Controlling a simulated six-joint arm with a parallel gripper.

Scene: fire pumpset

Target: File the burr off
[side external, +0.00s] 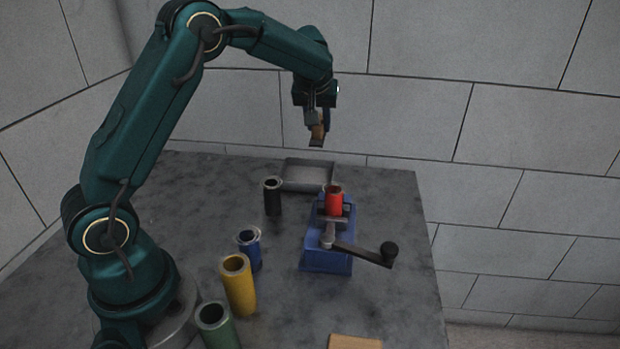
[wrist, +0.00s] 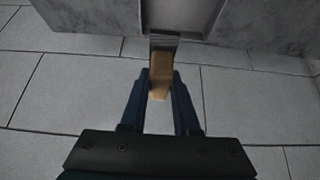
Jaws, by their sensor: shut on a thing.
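My gripper (side external: 318,118) hangs high above the back edge of the table. In the wrist view its jaws (wrist: 160,82) are closed on a tan wooden handle (wrist: 160,80), probably the file's, with a short grey part at its far end. The handle also shows below the jaws in the side view (side external: 318,132). A red tube (side external: 334,200) stands upright in the jaws of a blue vise (side external: 326,261), apart from my gripper and lower, toward the camera. The burr is too small to make out.
A grey metal tray (side external: 308,174) lies at the back edge, below my gripper. Black (side external: 272,198), blue (side external: 250,252), yellow (side external: 239,287) and green (side external: 217,328) tubes stand left of the vise. The vise's crank (side external: 365,254) sticks out right. A wooden piece (side external: 355,342) lies in front.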

